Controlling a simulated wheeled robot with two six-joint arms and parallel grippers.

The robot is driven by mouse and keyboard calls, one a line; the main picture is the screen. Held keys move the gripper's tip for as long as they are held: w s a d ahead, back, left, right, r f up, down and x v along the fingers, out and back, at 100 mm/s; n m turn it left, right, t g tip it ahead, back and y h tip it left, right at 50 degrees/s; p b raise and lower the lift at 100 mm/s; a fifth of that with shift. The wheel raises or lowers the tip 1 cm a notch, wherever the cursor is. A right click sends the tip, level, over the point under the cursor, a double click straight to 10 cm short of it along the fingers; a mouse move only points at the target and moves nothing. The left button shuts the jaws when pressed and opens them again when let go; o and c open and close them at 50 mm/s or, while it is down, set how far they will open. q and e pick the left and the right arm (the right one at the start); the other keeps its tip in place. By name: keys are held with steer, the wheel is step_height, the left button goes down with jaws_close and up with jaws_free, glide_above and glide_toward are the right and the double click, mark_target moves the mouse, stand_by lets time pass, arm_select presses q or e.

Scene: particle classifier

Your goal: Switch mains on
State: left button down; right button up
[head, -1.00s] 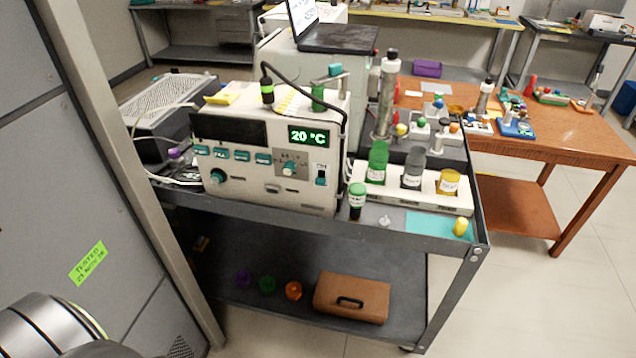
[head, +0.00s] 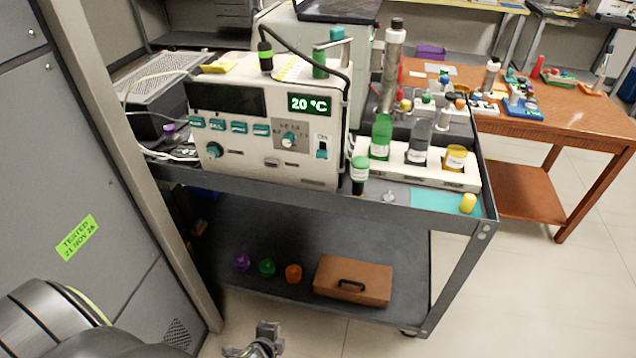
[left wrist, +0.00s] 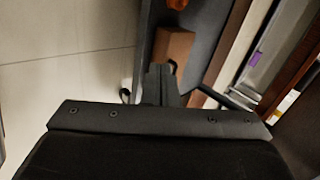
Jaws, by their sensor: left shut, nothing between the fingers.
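The white instrument (head: 258,160) stands on the upper shelf of a dark cart. Its green display (head: 310,104) is lit and reads 20 °C. A small teal switch (head: 322,154) sits at the right of its front panel, with small lettering above it. A teal selector knob (head: 289,139) is left of the switch. My left gripper (head: 268,338) is at the bottom of the head view, low in front of the cart and well below the panel. In the left wrist view its fingers (left wrist: 160,85) are together and empty. My right gripper is not seen.
A grey cabinet and post (head: 130,140) stand close on the left. The cart's raised front edge (head: 300,200) runs below the instrument. Bottles (head: 381,138) stand right of it. A brown case (head: 352,281) lies on the lower shelf. The floor before the cart is clear.

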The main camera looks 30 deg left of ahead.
arm_select(q)
steer(key=w+r+m+t+b, duration=0.25)
steer(key=w+r+m, duration=0.25)
steer(key=w+r, duration=0.25)
steer(key=w+r+m+t+y+b, duration=0.1)
steer(key=w+r+m+t, duration=0.2)
steer(key=r+m, duration=0.2)
steer(key=w+d+r+m+t+b, duration=0.1)
steer(key=w+r+m+t+b, duration=0.1)
steer(key=r, duration=1)
steer(key=w+d+r+m+t+y+b, duration=0.1)
steer(key=w+r+m+t+b, duration=0.1)
steer(key=w+r+m+t, duration=0.2)
step_height(320, 180, up, 5)
steer(key=m, duration=0.3)
steer(key=shift+d+m+y, duration=0.15)
steer(key=shift+m+y, duration=0.15)
steer(key=shift+w, duration=0.1)
